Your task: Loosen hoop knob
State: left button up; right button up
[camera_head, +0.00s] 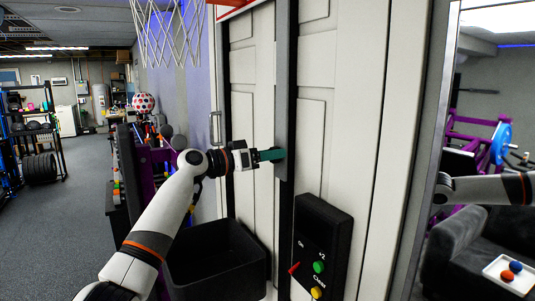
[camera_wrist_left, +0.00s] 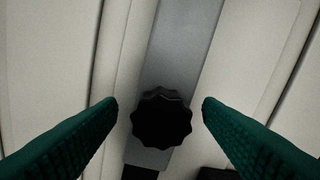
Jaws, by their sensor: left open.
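The hoop knob (camera_wrist_left: 161,119) is a black, scalloped round knob on a grey metal strip (camera_wrist_left: 185,45) in the left wrist view. My left gripper (camera_wrist_left: 160,105) is open, with one green finger on each side of the knob and a visible gap to it on both sides. In the head view my left gripper (camera_head: 272,155) reaches to the grey upright (camera_head: 284,95) on the white door, and the knob is hidden there behind the fingers. The hoop's white net (camera_head: 166,32) hangs at the top left. My right gripper is not in view.
A black control box (camera_head: 322,240) with a red lever and green and yellow buttons is below right of the gripper. A black bin (camera_head: 215,262) stands below my left arm. A mirror (camera_head: 490,120) at the right reflects an arm and a sofa.

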pick_arm(q)
jog(key=shift+c, duration=0.6)
jog(key=c, duration=0.8)
jog(key=shift+c, duration=0.2)
jog(key=shift+n, duration=0.3)
jog(key=shift+w+a+f+n+p, duration=0.1)
jog(key=shift+n+p, duration=1.7)
jog(key=shift+n, duration=2.5)
jog(key=shift+f+n+p, duration=0.1)
jog(key=shift+n+p, duration=1.65)
jog(key=shift+n, duration=2.55)
